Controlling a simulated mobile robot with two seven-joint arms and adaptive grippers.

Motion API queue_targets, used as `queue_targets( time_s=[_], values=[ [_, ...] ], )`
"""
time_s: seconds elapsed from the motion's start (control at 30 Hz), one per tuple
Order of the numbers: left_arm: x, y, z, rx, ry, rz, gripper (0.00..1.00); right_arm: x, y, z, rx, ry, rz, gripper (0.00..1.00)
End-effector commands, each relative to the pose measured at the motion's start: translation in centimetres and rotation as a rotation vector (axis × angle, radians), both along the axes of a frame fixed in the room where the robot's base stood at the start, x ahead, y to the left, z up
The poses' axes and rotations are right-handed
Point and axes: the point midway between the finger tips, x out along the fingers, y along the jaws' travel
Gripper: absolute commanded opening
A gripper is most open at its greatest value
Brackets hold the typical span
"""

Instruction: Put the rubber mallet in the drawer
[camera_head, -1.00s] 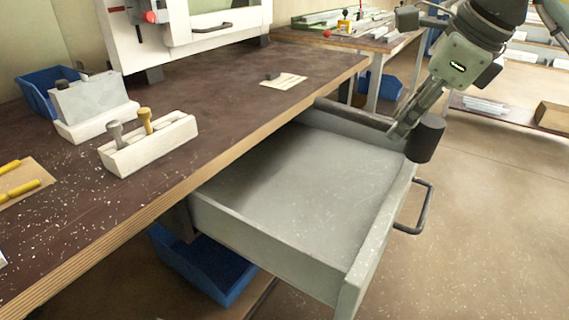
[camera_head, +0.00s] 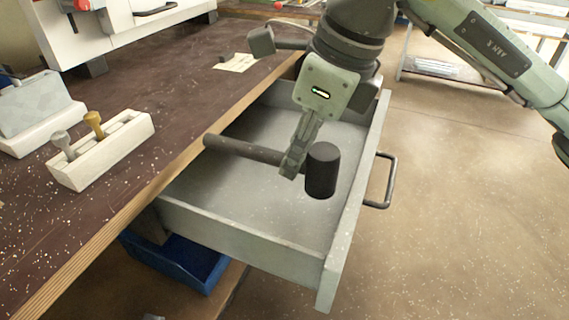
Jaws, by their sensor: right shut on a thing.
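The rubber mallet has a black cylindrical head (camera_head: 322,171) and a dark handle (camera_head: 243,149). My right gripper (camera_head: 291,169) is shut on the handle close to the head. The mallet is held over the open grey drawer (camera_head: 238,237), with its head toward the drawer front and its handle end toward the bench edge. Its exact height above the drawer floor is hard to tell. The drawer is pulled out from under the bench and its visible floor is empty. My left gripper is not in view.
The dark bench top (camera_head: 130,209) overhangs the drawer's inner end. A white block with two stamp-like tools (camera_head: 102,149) stands on the bench. A blue bin (camera_head: 178,262) sits below the drawer. The drawer handle (camera_head: 386,181) sticks out into open floor.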

Motion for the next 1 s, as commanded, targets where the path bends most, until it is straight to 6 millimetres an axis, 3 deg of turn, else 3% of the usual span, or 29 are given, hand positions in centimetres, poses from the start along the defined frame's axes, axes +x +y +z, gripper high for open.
queue_targets(
  time_s=[0.1,0.37,0.5,0.77,0.97,1.0],
  values=[
    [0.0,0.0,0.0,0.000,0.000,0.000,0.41,-0.1,-0.1,-3.2,0.000,0.004,0.001,0.00],
    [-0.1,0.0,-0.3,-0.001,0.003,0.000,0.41,-0.1,-0.1,-9.1,0.000,0.003,0.002,0.00],
    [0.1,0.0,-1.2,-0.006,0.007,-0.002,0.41,2.7,0.2,-8.6,0.001,-0.002,-0.001,0.00],
    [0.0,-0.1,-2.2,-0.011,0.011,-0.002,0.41,5.1,0.4,-8.7,0.001,-0.003,0.000,0.00],
    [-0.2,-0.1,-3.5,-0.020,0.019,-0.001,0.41,8.3,0.6,-8.6,0.002,-0.003,-0.001,0.00],
    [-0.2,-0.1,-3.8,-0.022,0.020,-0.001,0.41,8.1,0.5,-9.3,0.000,0.001,0.001,0.00]
  ],
)
